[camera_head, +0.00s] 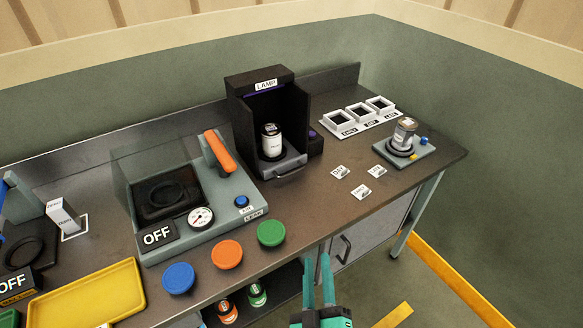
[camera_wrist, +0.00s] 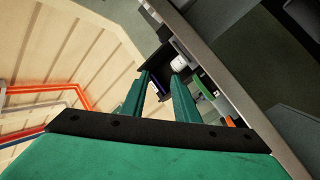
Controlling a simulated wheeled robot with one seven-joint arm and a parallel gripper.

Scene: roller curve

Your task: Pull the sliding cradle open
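The sliding cradle (camera_head: 293,163) is a grey tray with a bar handle (camera_head: 289,170) on its front. It sits at the bottom of the open-fronted black box labelled LAMP (camera_head: 266,85). A can with a white label (camera_head: 271,141) stands upright on the cradle's dark round seat. My gripper (camera_head: 318,258) is beyond the bench's front edge, well short of the handle. Its two green fingers are apart with nothing between them. In the wrist view my gripper (camera_wrist: 162,78) also shows open, with a dark box and a white can small beyond the fingertips; the handle is not clear there.
Blue, orange and green round discs (camera_head: 227,254) line the bench's front edge. A grey station with an orange lever (camera_head: 219,152) stands left of the lamp box. White label cards (camera_head: 361,191), a three-slot rack (camera_head: 357,118) and another can (camera_head: 404,134) on a stand are right.

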